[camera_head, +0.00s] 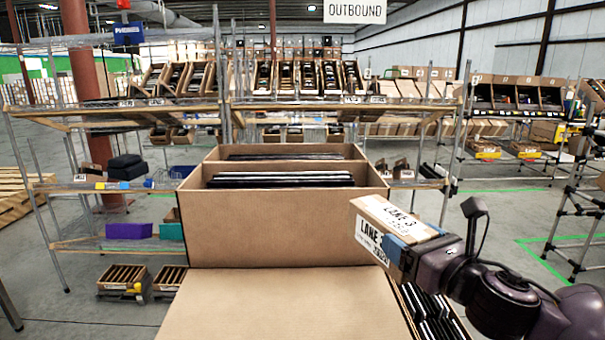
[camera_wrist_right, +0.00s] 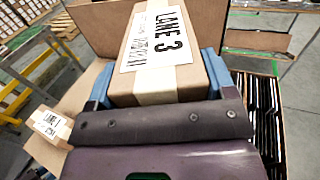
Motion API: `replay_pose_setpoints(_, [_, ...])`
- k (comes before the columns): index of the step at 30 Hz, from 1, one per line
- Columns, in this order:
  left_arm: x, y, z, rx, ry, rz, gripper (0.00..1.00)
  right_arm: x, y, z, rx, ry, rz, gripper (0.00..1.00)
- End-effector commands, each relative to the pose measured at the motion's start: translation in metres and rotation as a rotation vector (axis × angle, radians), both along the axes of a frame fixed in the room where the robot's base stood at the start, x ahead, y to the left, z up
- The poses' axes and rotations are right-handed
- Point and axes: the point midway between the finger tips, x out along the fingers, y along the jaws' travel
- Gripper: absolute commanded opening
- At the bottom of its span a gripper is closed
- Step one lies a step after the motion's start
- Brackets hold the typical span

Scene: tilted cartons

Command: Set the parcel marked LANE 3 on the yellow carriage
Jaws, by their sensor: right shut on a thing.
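The parcel marked LANE 3 (camera_head: 375,217) is a small brown carton with white labels and pale tape. My right gripper (camera_head: 408,240) is shut on it, with blue fingertips on two opposite sides. It is held up in the air at the right of the large open carton. In the right wrist view the parcel (camera_wrist_right: 198,78) fills the space between the fingers, its LANE 3 label readable. Yellow rails (camera_wrist_right: 16,104) show at the left of that view; I cannot tell whether they are the yellow carriage. My left gripper is not in view.
A large open carton (camera_head: 280,228) with dark flat items stands in front of me. More dark items (camera_head: 435,315) lie in a carton at lower right. A LANE 1 parcel (camera_wrist_right: 48,124) shows at left in the wrist view. A wire shelf (camera_head: 130,108) with bins stands behind.

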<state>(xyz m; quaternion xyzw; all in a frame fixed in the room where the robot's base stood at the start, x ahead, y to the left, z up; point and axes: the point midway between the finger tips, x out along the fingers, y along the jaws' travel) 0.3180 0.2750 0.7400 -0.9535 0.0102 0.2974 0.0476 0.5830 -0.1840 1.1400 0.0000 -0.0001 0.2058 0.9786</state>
Motion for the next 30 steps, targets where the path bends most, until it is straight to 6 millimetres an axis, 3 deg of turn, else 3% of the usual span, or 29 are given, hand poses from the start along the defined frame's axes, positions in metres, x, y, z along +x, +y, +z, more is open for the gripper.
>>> replay_pose_setpoints(14, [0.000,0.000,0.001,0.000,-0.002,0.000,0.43,-0.023,-0.023,-0.066,0.008,0.008,-0.288,0.41])
replay_pose_setpoints(24, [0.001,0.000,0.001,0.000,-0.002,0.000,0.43,-0.070,-0.022,-0.140,0.001,0.006,-0.395,0.41])
replay_pose_setpoints(30, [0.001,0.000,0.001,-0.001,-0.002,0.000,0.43,-0.087,-0.022,-0.166,0.000,0.001,-0.411,0.41])
